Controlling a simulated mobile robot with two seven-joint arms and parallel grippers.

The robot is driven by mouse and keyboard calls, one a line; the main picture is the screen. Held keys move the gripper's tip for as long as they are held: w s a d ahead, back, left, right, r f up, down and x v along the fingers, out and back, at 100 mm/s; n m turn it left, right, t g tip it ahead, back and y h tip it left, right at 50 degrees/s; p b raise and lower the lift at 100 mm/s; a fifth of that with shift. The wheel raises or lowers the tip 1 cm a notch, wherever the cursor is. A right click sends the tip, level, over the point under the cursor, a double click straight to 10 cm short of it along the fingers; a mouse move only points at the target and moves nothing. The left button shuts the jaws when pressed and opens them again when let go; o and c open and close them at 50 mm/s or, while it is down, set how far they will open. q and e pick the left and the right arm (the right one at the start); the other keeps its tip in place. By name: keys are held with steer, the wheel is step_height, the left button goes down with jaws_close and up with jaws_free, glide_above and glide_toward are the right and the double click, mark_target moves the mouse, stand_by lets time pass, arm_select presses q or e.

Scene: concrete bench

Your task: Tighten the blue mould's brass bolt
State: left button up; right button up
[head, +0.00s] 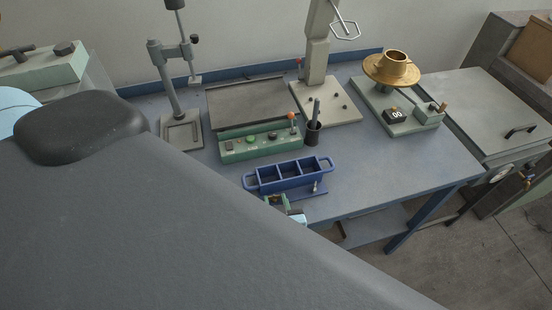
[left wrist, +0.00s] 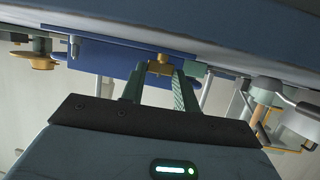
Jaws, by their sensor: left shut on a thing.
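The blue mould (head: 289,175) is a long tray with three compartments and a loop handle at each end, on the bench in the head view. My left gripper (head: 284,204) is at its near side, toward the bench's front edge, with my arm covering much of the area. In the left wrist view, my left gripper (left wrist: 160,75) is shut on the brass bolt (left wrist: 160,66), whose head lies between the green fingertips. The mould's blue base (left wrist: 110,60) shows just beyond. The bolt itself is hidden in the head view. My right gripper is not in view.
The blue-grey bench top (head: 400,165) is clear to the right.

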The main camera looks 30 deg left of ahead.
arm_select(q)
steer(key=shift+s+a+m+t+h, duration=0.2)
steer(key=shift+m+t+h, duration=0.3)
steer(key=shift+m+h, duration=0.2)
steer(key=shift+a+m+t+h, duration=0.25)
steer(key=shift+m+t+h, duration=0.45)
steer(key=shift+m+h, duration=0.75)
steer(key=shift+h, duration=0.25)
steer(key=o, duration=1)
